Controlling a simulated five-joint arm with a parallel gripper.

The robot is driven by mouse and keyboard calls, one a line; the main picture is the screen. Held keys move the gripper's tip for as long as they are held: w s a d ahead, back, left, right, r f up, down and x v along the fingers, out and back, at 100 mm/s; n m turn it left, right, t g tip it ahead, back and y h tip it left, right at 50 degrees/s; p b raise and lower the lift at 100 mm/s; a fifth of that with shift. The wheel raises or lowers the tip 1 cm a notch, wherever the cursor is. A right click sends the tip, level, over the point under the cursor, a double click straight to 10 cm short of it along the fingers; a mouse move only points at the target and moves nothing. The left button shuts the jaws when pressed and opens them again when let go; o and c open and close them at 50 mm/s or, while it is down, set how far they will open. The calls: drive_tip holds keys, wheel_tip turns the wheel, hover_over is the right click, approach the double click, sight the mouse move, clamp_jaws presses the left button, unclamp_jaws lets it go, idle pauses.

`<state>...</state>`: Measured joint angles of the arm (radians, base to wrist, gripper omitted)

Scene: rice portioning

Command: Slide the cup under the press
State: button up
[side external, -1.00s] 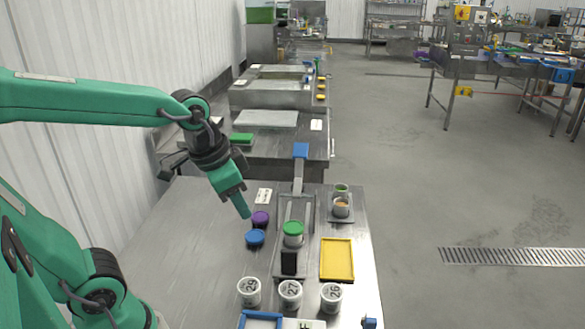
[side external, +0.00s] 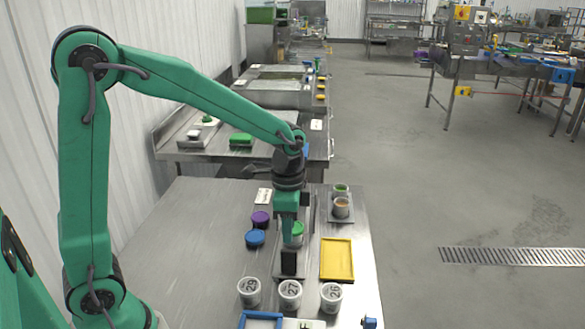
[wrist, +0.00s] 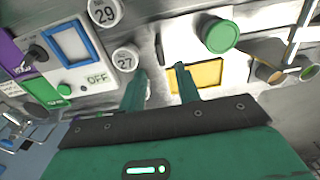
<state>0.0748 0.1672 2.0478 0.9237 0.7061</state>
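The cup with the green lid (side external: 298,229) stands on the grey base plate (side external: 280,273) of the press, partly hidden behind my gripper in the side view. In the wrist view its round green lid (wrist: 219,36) is at the upper right, beyond the fingers. My gripper (side external: 288,243) points down just left of and in front of this cup, close to the black block (side external: 289,263). In the wrist view my gripper (wrist: 160,70) has its two fingers apart with nothing visible between them. The press column and blue handle are mostly hidden behind my arm.
White numbered cups (side external: 290,293) stand in a row at the front. A yellow tray (side external: 338,260) lies to the right. Purple (side external: 260,219) and blue (side external: 255,238) lids lie left of the press. Two small containers (side external: 341,206) stand at the back right. The table's left part is clear.

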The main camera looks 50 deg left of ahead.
sight(289, 250)
drive_tip(key=shift+f, duration=0.1)
drive_tip(key=shift+f, duration=3.85)
clamp_jaws()
